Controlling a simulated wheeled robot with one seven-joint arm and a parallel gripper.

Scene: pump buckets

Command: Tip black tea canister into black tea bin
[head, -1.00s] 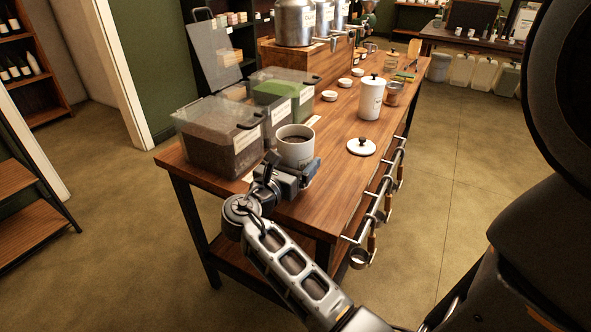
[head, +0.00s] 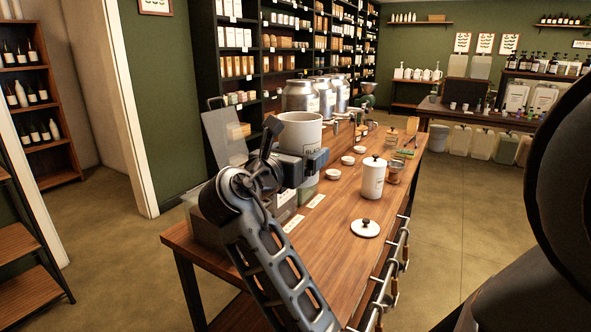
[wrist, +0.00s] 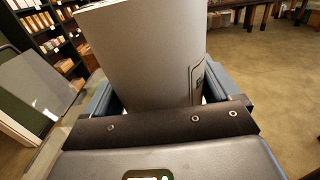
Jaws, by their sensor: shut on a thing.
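My gripper (head: 303,160) is shut on a white canister (head: 299,133), held upright in the air above the near left part of the wooden table. Its label starts with "BLA", and its top is open. In the wrist view the canister (wrist: 145,50) stands between the two fingers (wrist: 168,95), its outer wall facing me. The bin (head: 212,222) at the table's near left end is mostly hidden behind my arm. Its clear lid (head: 224,137) stands raised behind. What lies inside the canister and the bin cannot be seen now.
A white lidded canister (head: 373,177) stands on the table, with a loose white lid (head: 365,228) nearer. Small white dishes (head: 359,150) lie along the middle. Large metal urns (head: 300,97) stand at the back. Ladles (head: 403,247) hang from the front rail.

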